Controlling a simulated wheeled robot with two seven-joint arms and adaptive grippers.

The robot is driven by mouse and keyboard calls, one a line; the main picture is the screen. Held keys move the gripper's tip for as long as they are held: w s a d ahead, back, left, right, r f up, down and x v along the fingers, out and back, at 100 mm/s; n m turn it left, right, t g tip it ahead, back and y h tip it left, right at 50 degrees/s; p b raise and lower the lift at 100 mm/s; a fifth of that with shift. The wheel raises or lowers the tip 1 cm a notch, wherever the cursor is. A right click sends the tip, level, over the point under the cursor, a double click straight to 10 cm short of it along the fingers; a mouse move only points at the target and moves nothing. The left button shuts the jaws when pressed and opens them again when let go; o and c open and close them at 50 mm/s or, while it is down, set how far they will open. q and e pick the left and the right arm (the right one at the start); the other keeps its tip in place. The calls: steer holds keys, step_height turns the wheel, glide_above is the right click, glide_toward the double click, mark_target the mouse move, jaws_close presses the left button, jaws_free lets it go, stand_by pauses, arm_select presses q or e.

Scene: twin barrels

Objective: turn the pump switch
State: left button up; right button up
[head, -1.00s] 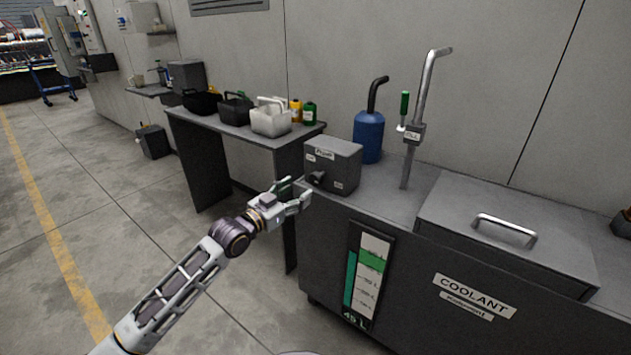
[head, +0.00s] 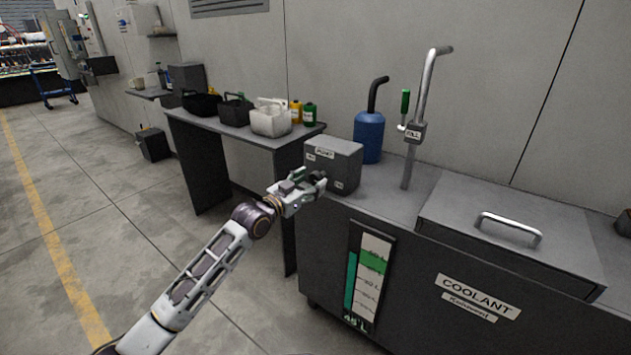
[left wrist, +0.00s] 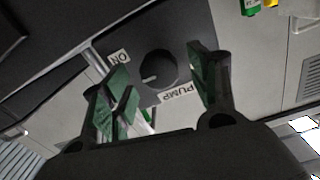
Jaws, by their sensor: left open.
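The pump box (head: 335,160) is a grey box labelled PUMP on the left end of the coolant cabinet's top. Its dark round switch knob (left wrist: 158,70), with a pale pointer line, shows in the left wrist view beside an ON label (left wrist: 120,57). The pointer lies roughly toward the ON side, but I cannot tell its exact setting. My left gripper (head: 312,183) is in front of the box's face and hides the knob in the head view. In the left wrist view the green-padded fingers (left wrist: 160,92) are open with the knob between and beyond them. My right gripper is not in view.
The coolant cabinet (head: 430,275) has a lid with a handle (head: 508,228). A side table (head: 225,130) with containers is at the left. Open floor lies further left.

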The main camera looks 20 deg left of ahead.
mark_target(313, 180)
arm_select(q)
steer(key=shift+x, duration=0.95)
steer(key=shift+w+d+b, duration=0.2)
steer(key=shift+w+b, duration=0.15)
steer(key=shift+w, duration=0.1)
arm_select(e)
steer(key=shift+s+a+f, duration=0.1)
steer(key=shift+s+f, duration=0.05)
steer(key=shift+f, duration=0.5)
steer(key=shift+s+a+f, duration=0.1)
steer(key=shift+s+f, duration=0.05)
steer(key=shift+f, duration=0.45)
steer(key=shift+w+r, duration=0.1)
arm_select(q)
steer(key=shift+c, duration=0.8)
steer(key=c, duration=0.9)
steer(key=shift+o, duration=0.2)
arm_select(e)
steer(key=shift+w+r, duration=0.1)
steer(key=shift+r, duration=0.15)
